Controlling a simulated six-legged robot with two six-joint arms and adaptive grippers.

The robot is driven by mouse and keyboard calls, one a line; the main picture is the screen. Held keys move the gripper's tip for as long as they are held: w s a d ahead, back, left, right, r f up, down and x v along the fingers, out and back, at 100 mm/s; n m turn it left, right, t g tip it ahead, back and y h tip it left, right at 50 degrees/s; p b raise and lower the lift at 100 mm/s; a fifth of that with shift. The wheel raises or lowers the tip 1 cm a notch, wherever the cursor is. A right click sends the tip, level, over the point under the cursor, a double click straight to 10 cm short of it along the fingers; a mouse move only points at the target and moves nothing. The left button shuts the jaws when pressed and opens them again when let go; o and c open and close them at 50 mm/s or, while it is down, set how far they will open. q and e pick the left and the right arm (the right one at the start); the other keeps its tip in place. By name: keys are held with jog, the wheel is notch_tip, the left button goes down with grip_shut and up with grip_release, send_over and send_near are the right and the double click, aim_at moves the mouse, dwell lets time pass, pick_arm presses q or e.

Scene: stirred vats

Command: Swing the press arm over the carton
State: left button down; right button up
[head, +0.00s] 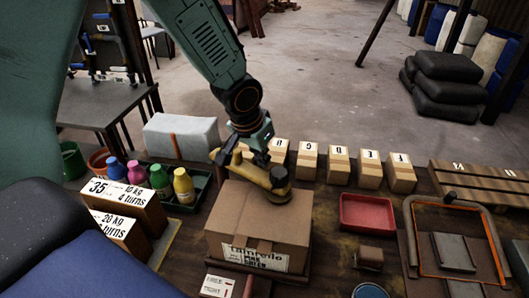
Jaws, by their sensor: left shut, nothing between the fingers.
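The carton (258,215) is a closed brown box with a printed label on its front side, standing on the bench at the centre. The yellow press arm (248,172) reaches across the carton's back part, with a round dark-edged pad (280,184) at its right end. I cannot tell whether the pad touches the carton. My left gripper (262,158) is shut and empty, pointing down right at the press arm's far side, close to or touching it. The arm's pivot is not clear. My right gripper is not in view.
Small lettered boxes (307,160) line the bench behind. Coloured bottles (160,180) stand in a green tray at left, beside two weight-labelled boxes (125,205). A red tray (367,212) and an orange-edged frame (458,245) lie at right.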

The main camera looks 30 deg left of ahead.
aim_at(257, 173)
pick_arm(q)
jog(key=shift+s+m+h, duration=0.3)
jog(key=shift+s+m, duration=0.4)
jog(key=shift+s+a+f+m, duration=0.1)
jog(key=shift+s+m, duration=0.45)
jog(key=shift+m, duration=0.05)
jog(key=shift+s+m+h+p, duration=0.3)
jog(key=shift+s, duration=0.15)
jog(key=shift+s+m, duration=0.15)
jog(key=shift+m, duration=0.15)
